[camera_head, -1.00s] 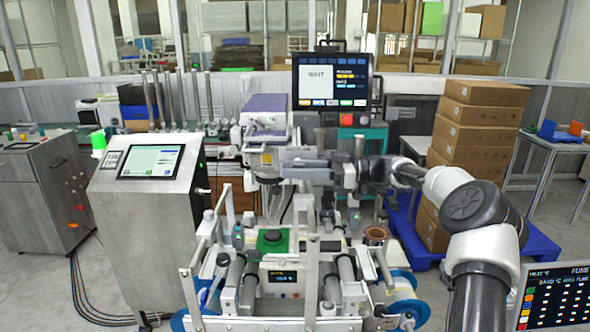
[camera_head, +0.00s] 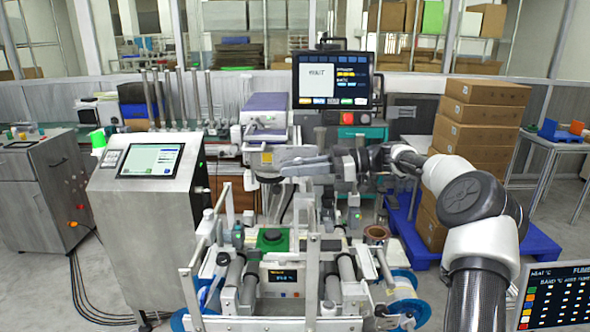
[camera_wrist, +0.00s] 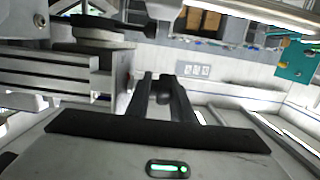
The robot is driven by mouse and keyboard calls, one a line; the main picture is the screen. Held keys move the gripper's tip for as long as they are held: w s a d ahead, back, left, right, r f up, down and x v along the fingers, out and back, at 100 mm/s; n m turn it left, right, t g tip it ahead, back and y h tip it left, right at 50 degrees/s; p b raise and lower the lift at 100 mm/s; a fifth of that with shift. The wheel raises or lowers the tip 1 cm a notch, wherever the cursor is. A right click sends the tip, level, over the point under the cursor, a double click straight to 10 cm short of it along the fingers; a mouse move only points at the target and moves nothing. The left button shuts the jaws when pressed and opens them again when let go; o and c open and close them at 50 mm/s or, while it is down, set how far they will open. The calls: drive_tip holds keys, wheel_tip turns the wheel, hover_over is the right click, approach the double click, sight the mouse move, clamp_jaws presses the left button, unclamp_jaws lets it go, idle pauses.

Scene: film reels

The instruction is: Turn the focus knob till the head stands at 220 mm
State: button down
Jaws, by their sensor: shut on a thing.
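The head (camera_head: 268,158) is a grey box with a yellow label and a dark lens part below it, on a stand in the middle of the head view. My gripper (camera_head: 287,170) reaches in from the right and meets the head's right side. In the wrist view, the two dark fingers of my gripper (camera_wrist: 164,82) are shut on the focus knob (camera_wrist: 164,97), a small dark round piece between them. In the head view the fingers hide the knob. A small display (camera_head: 283,276) under the head has lit digits too small to read surely.
A green pad with a black disc (camera_head: 272,238) lies below the head. Upright metal posts (camera_head: 312,250) and rollers stand in front. A monitor (camera_head: 332,80) stands behind, a control cabinet (camera_head: 150,200) at left, stacked cartons (camera_head: 470,130) at right.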

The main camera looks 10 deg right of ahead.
drive_tip(key=h, duration=0.2)
drive_tip(key=shift+s+a+g+h, duration=0.1)
drive_tip(key=shift+s+g+h, duration=0.1)
drive_tip(key=shift+g+h, duration=0.15)
drive_tip(key=g+h+p, duration=0.1)
drive_tip(key=h+p, duration=0.2)
drive_tip(key=shift+h, duration=0.25)
drive_tip(key=h+p, duration=0.1)
drive_tip(key=p, duration=0.1)
drive_tip(key=h+p, duration=0.2)
drive_tip(key=shift+r+g+h, duration=0.2)
drive_tip(key=shift+g+h, duration=0.05)
drive_tip(key=shift+h, duration=0.05)
drive_tip(key=h+p, duration=0.3)
drive_tip(key=p, duration=0.1)
drive_tip(key=shift+w+g+p, duration=0.1)
drive_tip(key=shift+g+p, duration=0.2)
drive_tip(key=h, duration=0.1)
drive_tip(key=h+p, duration=0.1)
drive_tip(key=h, duration=0.2)
drive_tip(key=shift+d+f+g+h, duration=0.3)
drive_tip(key=shift+f+g, duration=0.1)
drive_tip(key=shift+d+h, duration=0.2)
drive_tip(key=shift+h, duration=1)
drive_tip(key=shift+d+g+h, duration=0.1)
drive_tip(key=shift+g+h, duration=0.2)
drive_tip(key=shift+d, duration=0.1)
